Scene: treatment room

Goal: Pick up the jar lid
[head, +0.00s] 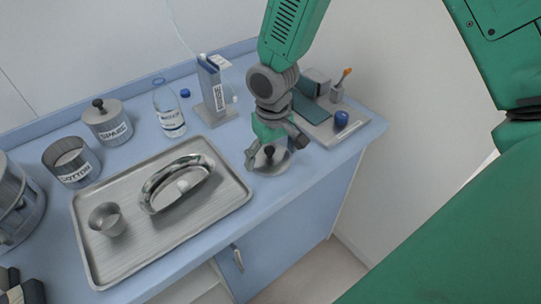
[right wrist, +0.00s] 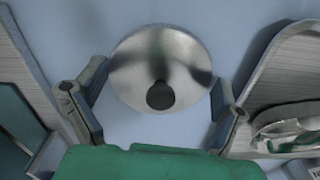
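The jar lid (right wrist: 160,52) is a round brushed-metal disc with a dark knob. It lies on the blue counter, right of the tray in the head view, where its rim (head: 270,170) shows under my gripper. My right gripper (head: 267,156) is low over the lid, fingers pointing down. In the right wrist view my right gripper (right wrist: 161,80) is open, with one finger on each side of the lid close to its rim; I cannot tell if they touch it. An open metal jar labelled COTTON (head: 72,163) stands at the left.
A metal tray (head: 135,262) holds a kidney dish (head: 160,188) and a small cup (head: 107,219). Behind are a lidded jar (head: 108,125), a bottle (head: 168,108) and a boxed holder (head: 212,90). A board with a blue item (head: 341,119) lies right of my gripper.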

